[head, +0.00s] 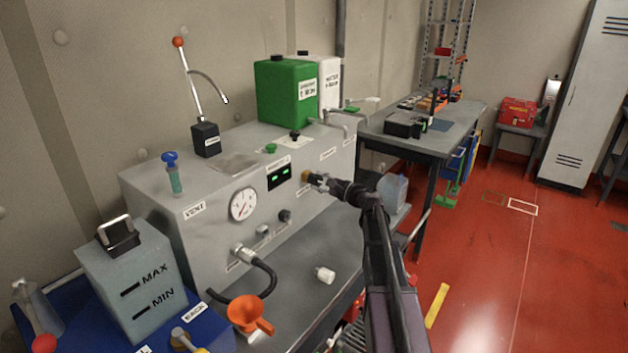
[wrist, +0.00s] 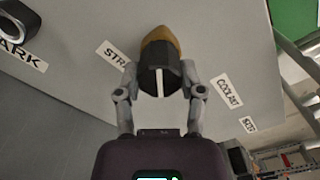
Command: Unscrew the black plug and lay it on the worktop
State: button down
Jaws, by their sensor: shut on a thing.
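The black plug (wrist: 160,78) with a white stripe sits between the two fingers of my gripper (wrist: 160,84) in the wrist view. My fingers are shut on its sides. A brass fitting (wrist: 160,42) shows directly beyond the plug, on the grey cabinet face, and the two appear to meet. How far the plug is screwed in cannot be told. In the head view my gripper (head: 319,182) is at the brass fitting (head: 306,176) on the cabinet front, and the plug is mostly hidden. The grey worktop (head: 300,302) lies below, in front of the cabinet.
A small white cap-like piece (head: 324,274) lies on the worktop. An orange funnel (head: 249,314) and a black hose (head: 262,275) are at its left end. A gauge (head: 243,204) and knobs (head: 285,215) stick out from the cabinet. Bare worktop lies around the white piece.

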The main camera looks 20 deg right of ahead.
jog(key=n, duration=0.4)
jog(key=shift+n, duration=0.9)
jog(key=n, duration=0.2)
jog(key=shift+n, duration=1.8)
jog(key=shift+n, duration=0.7)
jog(key=shift+s+n, duration=0.1)
jog(key=shift+n, duration=2.1)
jog(key=shift+v, duration=1.85)
